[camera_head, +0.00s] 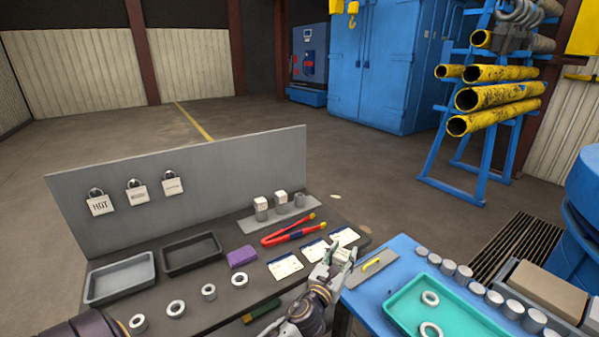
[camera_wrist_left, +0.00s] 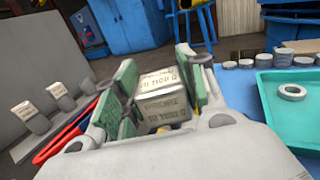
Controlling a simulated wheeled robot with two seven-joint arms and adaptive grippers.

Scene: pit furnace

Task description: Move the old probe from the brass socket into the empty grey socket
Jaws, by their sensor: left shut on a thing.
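My left gripper (camera_head: 338,256) is at the right end of the dark bench, beside the blue table's left edge. In the left wrist view its green-padded fingers (camera_wrist_left: 160,95) are shut on a block-headed probe (camera_wrist_left: 162,98) with dark lettering on its pale faces. The probe's lower end is hidden, so I cannot tell whether it sits in a socket. No brass socket shows clearly. On a grey strip at the back of the bench, two white-capped probes (camera_head: 261,207) (camera_head: 281,200) stand in grey sockets. An empty grey socket (camera_head: 300,200) is to their right. My right gripper is out of view.
Red tongs (camera_head: 290,234) lie in front of the strip, with several cards (camera_head: 314,250) nearer. A purple block (camera_head: 241,257), two trays (camera_head: 120,277) and several rings (camera_head: 176,308) are left. The blue table holds a grey plate with a yellow bar (camera_head: 371,264) and a teal tray (camera_head: 400,305).

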